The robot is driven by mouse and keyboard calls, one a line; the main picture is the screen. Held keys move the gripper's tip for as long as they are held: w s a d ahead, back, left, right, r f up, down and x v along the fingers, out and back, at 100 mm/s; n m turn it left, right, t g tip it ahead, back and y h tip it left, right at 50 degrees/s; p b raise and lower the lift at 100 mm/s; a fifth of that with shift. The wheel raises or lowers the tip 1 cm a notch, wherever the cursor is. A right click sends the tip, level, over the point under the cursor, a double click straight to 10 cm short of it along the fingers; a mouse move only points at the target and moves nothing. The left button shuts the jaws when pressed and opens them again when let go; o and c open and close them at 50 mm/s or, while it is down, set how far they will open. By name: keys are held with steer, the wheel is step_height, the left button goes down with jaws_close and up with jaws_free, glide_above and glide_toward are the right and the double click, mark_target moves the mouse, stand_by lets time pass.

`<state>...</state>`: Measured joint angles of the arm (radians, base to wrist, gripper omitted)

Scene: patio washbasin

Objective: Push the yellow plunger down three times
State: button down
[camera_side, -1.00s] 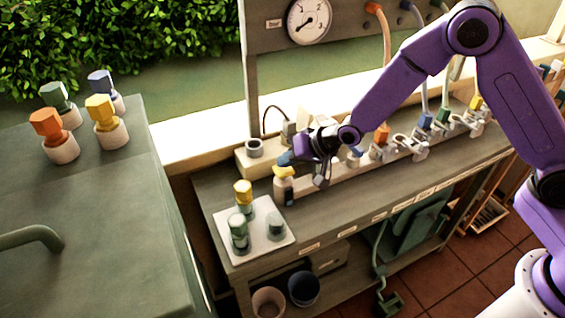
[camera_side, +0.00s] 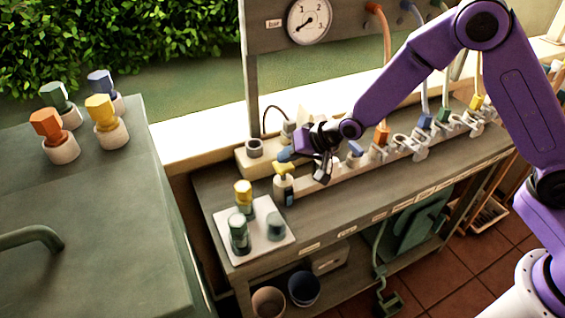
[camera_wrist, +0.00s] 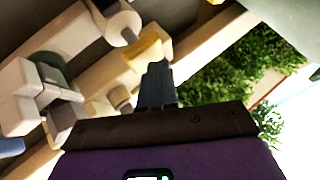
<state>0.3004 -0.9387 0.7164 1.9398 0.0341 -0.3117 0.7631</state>
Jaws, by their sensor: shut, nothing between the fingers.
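The yellow plunger (camera_side: 284,167) tops a small pale dispenser bottle (camera_side: 283,190) standing upright near the left end of the bench. In the wrist view the yellow plunger (camera_wrist: 146,52) is just beyond my fingertips, partly hidden by them. My gripper (camera_side: 286,155) is shut and empty. Its blue-grey fingertips are just above the plunger's head; I cannot tell whether they touch it. In the wrist view my gripper (camera_wrist: 157,72) points toward the plunger.
A white tray (camera_side: 262,246) with small bottles, one yellow-capped (camera_side: 243,191), lies in front to the left. A pale block with a round socket (camera_side: 254,148) is behind. Clamps (camera_side: 410,143) line the bench to the right. A dial gauge (camera_side: 310,20) hangs above.

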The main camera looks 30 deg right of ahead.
mark_target(287, 165)
steer(key=shift+r, duration=0.35)
steer(key=shift+r, duration=2.9)
stand_by(0.4)
steer(key=shift+f, duration=3)
steer(key=shift+f, duration=0.2)
stand_by(0.3)
